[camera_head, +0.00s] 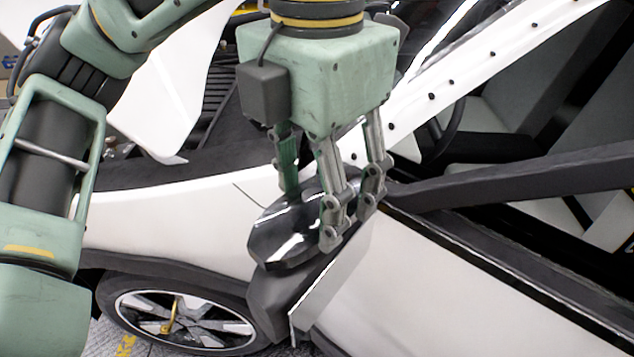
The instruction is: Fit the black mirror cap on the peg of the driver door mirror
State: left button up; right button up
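The black mirror cap (283,238) is glossy and shows in the middle of the head view. It sits directly over the dark housing of the driver door mirror (272,300), and I cannot tell whether the two touch. My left gripper (325,215) points down from above with its fingers around the cap, shut on it. The fingers hide part of the cap's upper and right side. The peg is hidden. My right gripper is not in view.
The white car door (430,290) and its open window lie to the right, with a dark bar (520,180) across the opening. The white pillar (470,75) rises behind the gripper. The front wheel (180,318) is below left.

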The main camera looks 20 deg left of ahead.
aim_at(317, 197)
pick_arm(q)
jog(key=shift+f+b, duration=0.6)
jog(key=shift+f, duration=0.1)
jog(key=o, duration=1.2)
jog(key=shift+o, duration=0.2)
notch_tip(317, 197, up, 12)
